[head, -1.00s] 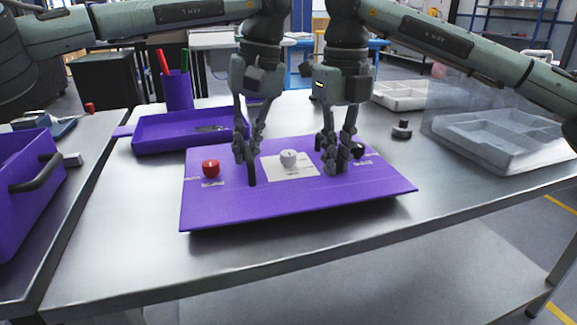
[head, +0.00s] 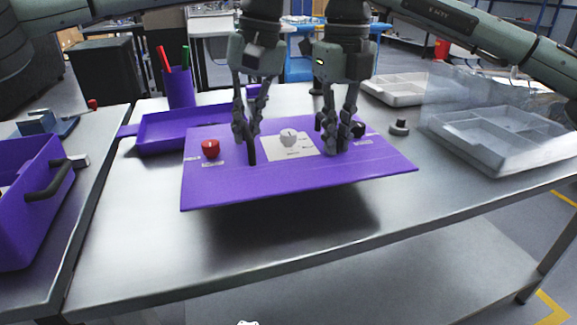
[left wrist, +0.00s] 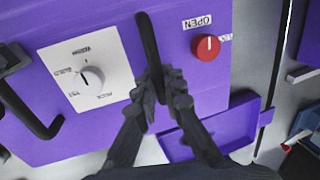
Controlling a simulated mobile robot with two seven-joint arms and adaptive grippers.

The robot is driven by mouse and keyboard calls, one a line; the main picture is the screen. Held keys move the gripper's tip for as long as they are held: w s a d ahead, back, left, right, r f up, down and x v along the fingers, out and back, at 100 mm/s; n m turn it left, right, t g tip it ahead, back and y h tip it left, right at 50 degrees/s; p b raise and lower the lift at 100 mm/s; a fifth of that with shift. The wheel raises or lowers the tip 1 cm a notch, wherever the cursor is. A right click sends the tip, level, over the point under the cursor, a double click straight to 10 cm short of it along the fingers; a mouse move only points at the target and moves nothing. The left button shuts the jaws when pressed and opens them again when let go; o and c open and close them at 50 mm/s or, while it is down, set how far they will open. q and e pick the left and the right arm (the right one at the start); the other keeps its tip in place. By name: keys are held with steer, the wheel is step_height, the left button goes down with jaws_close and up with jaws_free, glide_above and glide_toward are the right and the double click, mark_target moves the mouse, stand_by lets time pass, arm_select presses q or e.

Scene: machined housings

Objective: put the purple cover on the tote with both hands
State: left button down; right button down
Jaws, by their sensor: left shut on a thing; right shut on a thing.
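The purple cover (head: 280,185) is a flat panel with a red knob, a white dial on a pale plate and black bar handles. It hangs above the steel table, roughly level, with a shadow beneath. My left gripper (head: 247,135) is shut on its left handle (head: 251,152); the left wrist view shows the fingers (left wrist: 160,90) closed around this handle (left wrist: 149,45). My right gripper (head: 338,140) is shut on the cover's right handle, mostly hidden by the fingers. The purple tote (head: 28,235), with a black side handle, stands at the left, partly cut off.
A purple tray (head: 180,143) and a purple pen cup (head: 180,90) stand behind the cover at the left. Grey compartment trays (head: 495,150) lie at the right, near a small dark knob-like part (head: 399,127). The front of the table (head: 300,265) is clear.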

mark_target(245, 157)
arm_select(q)
steer(key=shift+d+r, duration=0.1)
steer(key=shift+r, duration=0.05)
arm_select(e)
steer(key=shift+s, duration=0.1)
